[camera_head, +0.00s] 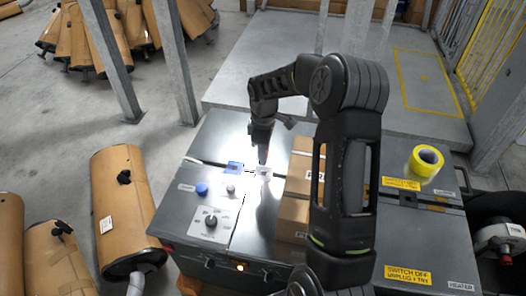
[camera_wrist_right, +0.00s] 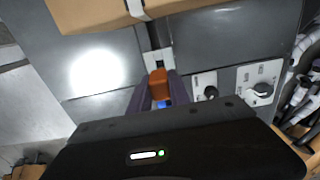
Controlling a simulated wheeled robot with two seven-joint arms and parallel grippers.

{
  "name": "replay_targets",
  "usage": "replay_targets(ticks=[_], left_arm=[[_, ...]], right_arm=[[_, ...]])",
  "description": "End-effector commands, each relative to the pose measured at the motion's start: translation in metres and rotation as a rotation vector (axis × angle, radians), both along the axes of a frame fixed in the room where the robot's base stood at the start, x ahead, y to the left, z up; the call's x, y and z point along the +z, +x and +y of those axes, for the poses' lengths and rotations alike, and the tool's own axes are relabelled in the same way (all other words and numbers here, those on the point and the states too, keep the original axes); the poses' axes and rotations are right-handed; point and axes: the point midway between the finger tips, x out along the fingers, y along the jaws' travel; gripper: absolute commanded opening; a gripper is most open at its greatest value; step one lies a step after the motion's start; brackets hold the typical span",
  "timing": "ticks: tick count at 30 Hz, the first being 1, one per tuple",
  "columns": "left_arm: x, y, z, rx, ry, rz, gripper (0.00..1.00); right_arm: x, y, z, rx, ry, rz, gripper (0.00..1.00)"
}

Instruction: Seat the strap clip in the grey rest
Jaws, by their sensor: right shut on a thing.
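My right gripper (camera_head: 263,155) points down over the dark grey case top in the head view. In the right wrist view, its two purplish fingers (camera_wrist_right: 157,90) are shut on an orange-brown piece, which I take to be the strap clip (camera_wrist_right: 157,84). A pale grey piece, probably the grey rest (camera_wrist_right: 158,60), lies just beyond the clip's end; it also shows below the fingertips in the head view (camera_head: 263,172). I cannot tell whether clip and rest touch. The clip is mostly hidden in the head view. My left gripper is out of view.
A cardboard box (camera_head: 296,212) stands right of the gripper. A blue square (camera_head: 234,167), a blue button (camera_head: 201,189) and a knob panel (camera_head: 211,222) are to its left. Yellow tape (camera_head: 426,160) lies at the right. A brown muffler (camera_head: 122,205) stands left of the case.

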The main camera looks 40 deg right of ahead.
Motion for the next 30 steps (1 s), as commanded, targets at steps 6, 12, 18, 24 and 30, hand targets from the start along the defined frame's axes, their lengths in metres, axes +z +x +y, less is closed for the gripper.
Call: replay_targets(ticks=[6,12,18,24,30], left_arm=[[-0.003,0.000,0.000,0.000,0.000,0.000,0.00],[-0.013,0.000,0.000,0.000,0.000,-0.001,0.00],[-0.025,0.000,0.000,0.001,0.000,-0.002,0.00],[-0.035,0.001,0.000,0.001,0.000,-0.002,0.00],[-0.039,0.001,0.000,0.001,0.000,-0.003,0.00]], right_arm=[[-0.005,0.000,0.000,-0.001,0.000,0.000,0.00],[-0.018,0.000,0.000,-0.001,0.000,0.001,0.00],[-0.036,0.000,0.000,-0.002,0.000,0.000,0.00],[-0.051,0.000,0.000,-0.002,0.001,0.001,0.00],[-0.058,0.000,0.000,-0.002,0.001,0.001,0.00]])
